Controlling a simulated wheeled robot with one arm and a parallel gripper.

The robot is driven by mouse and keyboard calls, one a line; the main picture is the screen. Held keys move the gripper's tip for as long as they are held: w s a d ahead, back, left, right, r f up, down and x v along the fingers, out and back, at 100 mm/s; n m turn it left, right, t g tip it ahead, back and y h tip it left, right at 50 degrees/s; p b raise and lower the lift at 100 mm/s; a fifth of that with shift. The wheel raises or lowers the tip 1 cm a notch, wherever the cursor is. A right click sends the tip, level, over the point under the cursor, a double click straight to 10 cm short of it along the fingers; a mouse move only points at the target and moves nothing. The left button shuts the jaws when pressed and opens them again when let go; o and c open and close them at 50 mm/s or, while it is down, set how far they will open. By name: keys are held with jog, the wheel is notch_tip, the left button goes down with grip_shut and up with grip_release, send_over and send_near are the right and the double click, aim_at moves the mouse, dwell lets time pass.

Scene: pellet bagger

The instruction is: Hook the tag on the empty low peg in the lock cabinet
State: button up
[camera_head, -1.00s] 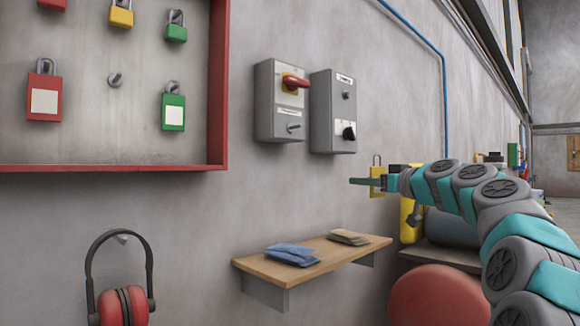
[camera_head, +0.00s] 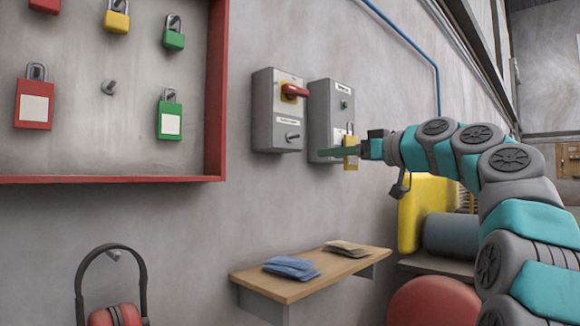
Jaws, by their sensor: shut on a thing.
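The lock cabinet (camera_head: 215,120) is a red-framed shallow box on the wall at the left. Its low row has a red padlock (camera_head: 34,103), a bare metal peg (camera_head: 109,87) in the middle, and a green padlock (camera_head: 170,116) at the right. My gripper (camera_head: 340,152) is shut on a yellow padlock-shaped tag (camera_head: 351,160), which hangs upright with its shackle up. They are to the right of the cabinet, in front of the right grey switch box in the picture. The grip itself is small and partly hidden.
Two grey switch boxes (camera_head: 262,120) (camera_head: 319,112) stick out from the wall between the cabinet and my gripper. A wooden shelf (camera_head: 290,292) with folded cloths is below. Red earmuffs (camera_head: 118,315) hang under the cabinet.

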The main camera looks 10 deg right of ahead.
jog(key=p+x, duration=0.5)
jog(key=x, duration=1.1)
jog(key=shift+f, duration=0.2)
jog(key=shift+w, duration=0.1)
jog(key=shift+f+b, duration=0.35)
jog(key=shift+b, duration=0.05)
jog(key=o, duration=1.3)
jog(key=shift+r, duration=0.1)
jog(key=shift+r+p, duration=0.2)
jog(key=shift+p, duration=0.3)
jog(key=b+v, duration=0.3)
jog(key=v, duration=0.5)
jog(key=shift+f+b, duration=0.1)
jog(key=shift+b, duration=0.2)
